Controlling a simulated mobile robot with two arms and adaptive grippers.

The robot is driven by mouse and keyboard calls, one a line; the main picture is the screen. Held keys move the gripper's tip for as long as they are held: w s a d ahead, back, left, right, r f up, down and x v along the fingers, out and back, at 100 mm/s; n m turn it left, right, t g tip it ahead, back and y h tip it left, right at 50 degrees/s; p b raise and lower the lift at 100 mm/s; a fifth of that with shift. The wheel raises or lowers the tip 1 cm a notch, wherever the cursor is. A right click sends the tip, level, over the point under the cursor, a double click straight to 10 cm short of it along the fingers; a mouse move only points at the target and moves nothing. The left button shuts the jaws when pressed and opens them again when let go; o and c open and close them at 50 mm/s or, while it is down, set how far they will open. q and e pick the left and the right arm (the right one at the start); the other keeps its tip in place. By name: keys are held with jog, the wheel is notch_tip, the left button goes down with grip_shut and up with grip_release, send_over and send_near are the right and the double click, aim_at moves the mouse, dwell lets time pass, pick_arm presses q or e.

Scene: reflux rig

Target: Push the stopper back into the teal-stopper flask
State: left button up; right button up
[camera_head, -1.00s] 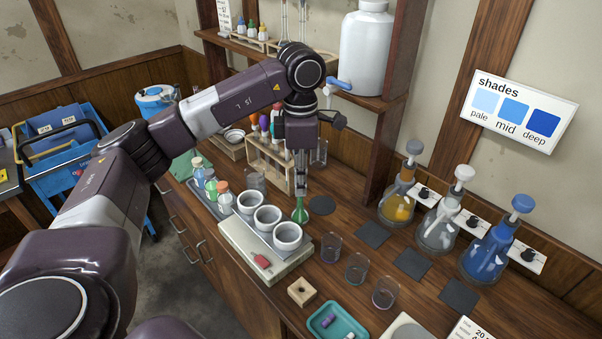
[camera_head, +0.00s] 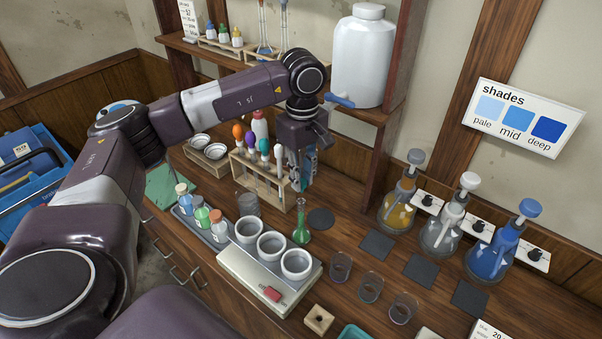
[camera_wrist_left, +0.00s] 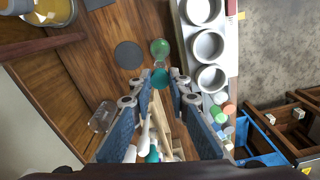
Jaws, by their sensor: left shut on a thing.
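The small flask (camera_head: 302,225) with green liquid stands upright on the bench, right of the dropper rack. Its narrow neck shows bare in the head view. My left gripper (camera_head: 302,183) is above and slightly behind the neck, pointing down, with a small gap between them. In the left wrist view, a teal stopper (camera_wrist_left: 161,79) sits between the fingertips of my left gripper (camera_wrist_left: 161,76), which is shut on it. The flask (camera_wrist_left: 160,48) shows just beyond the stopper there. The stopper's lower end is hidden. My right gripper is not in view.
A wooden rack (camera_head: 262,180) with several droppers stands close left of the gripper. White cups (camera_head: 270,245) on a pale block are in front. Empty glass beakers (camera_head: 370,288) and dark mats (camera_head: 377,245) lie to the right. A shelf post (camera_head: 392,120) rises behind.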

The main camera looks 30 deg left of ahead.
pick_arm(q)
jog(key=shift+f, duration=0.6)
jog(key=shift+a+f+b, duration=0.2)
jog(key=shift+f+b, duration=0.3)
jog(key=shift+f, duration=0.25)
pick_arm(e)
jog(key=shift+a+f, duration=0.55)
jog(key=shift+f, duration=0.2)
pick_arm(q)
jog(key=shift+b, duration=0.3)
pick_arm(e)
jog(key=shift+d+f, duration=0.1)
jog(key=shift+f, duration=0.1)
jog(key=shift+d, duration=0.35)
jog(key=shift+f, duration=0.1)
pick_arm(q)
jog(key=shift+f+b, duration=0.5)
jog(key=shift+b, duration=0.05)
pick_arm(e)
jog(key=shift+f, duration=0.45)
